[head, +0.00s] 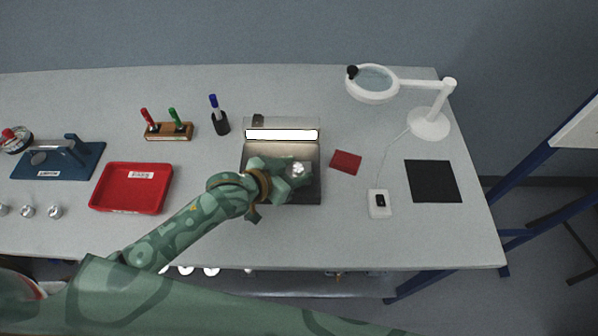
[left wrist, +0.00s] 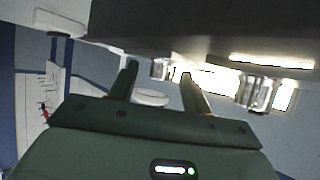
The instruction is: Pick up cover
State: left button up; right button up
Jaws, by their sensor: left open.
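My left gripper (head: 290,175) reaches in from the lower left over a grey metal station (head: 311,190) with a bright lit strip. A small shiny silver piece, perhaps the cover (head: 298,169), shows at the gripper's fingers; whether they touch it I cannot tell. In the left wrist view my left gripper (left wrist: 160,82) has its two fingers apart. Small shiny metal shapes show beyond them, and a silver cylindrical part (left wrist: 257,94) stands to their right. Which of these is the cover is unclear. My right gripper is not in view.
A red tray (head: 100,205) lies left, with a blue fixture (head: 85,158) beyond and silver parts (head: 55,211) along the left. Pens (head: 168,130) stand behind. A red pad (head: 346,162), white device (head: 380,204), black mat (head: 433,181) and magnifier lamp (head: 430,124) are right. The front right table is clear.

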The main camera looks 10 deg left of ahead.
pick_arm(q)
grip_shut()
